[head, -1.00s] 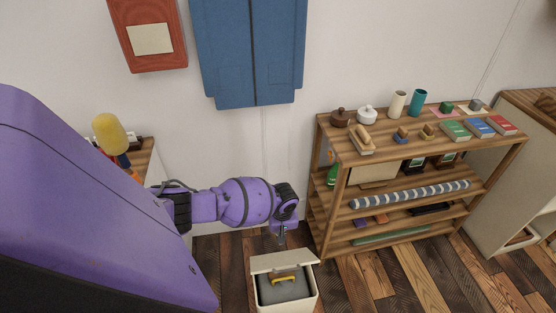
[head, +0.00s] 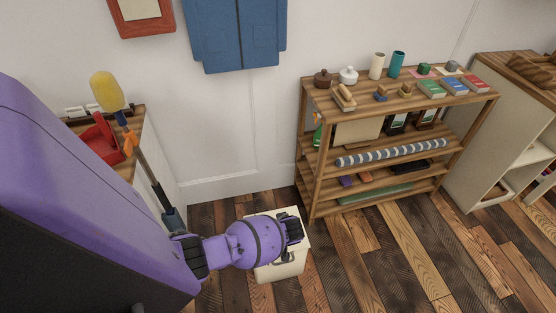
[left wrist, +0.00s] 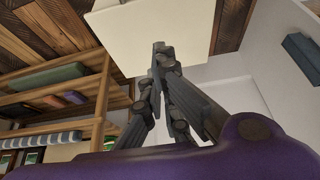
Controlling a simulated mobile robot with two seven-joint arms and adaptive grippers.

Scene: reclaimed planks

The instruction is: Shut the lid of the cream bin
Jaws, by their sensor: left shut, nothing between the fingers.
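The cream bin (head: 283,272) stands on the plank floor, left of the wooden shelf, in the head view. Its lid (head: 292,212) looks lowered over the opening, and the inside does not show. My left arm covers much of the top, so I cannot tell if the lid is fully flush. My left gripper (head: 287,258) is shut and empty, over the bin's front part. In the left wrist view its closed fingertips (left wrist: 160,46) overlap the edge of a cream surface of the bin (left wrist: 150,28); contact is unclear. My right gripper is not in view.
The wooden shelf (head: 320,198) stands close on the right, holding jars, books and a striped roll (head: 390,152). A side table with a red container (head: 102,140) and a yellow-headed tool (head: 107,91) is at left. Floor right of the bin is clear.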

